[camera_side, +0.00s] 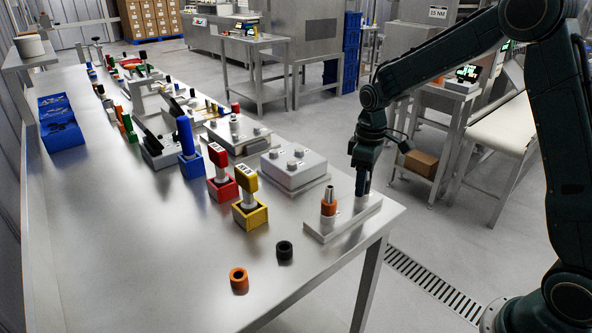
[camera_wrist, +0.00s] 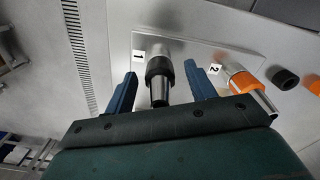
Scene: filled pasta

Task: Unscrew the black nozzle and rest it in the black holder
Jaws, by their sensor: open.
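The black nozzle (camera_wrist: 160,66) is on a metal post beside label 1, on a light plate (camera_wrist: 195,54). My gripper (camera_wrist: 161,70) is open, with one blue finger on each side of the nozzle and a visible gap to each. In the side view my gripper (camera_side: 363,186) points down over the right end of the plate (camera_side: 318,232) and hides the black nozzle. The black holder (camera_side: 284,250) is a short ring on the table near the front edge, and its opening looks empty. It also shows at the right in the wrist view (camera_wrist: 286,79).
An orange nozzle (camera_side: 328,207) stands beside label 2 on the same plate. An orange holder (camera_side: 239,280) lies near the black one. Yellow (camera_side: 250,214) and red (camera_side: 222,187) blocks with tools stand to the left.

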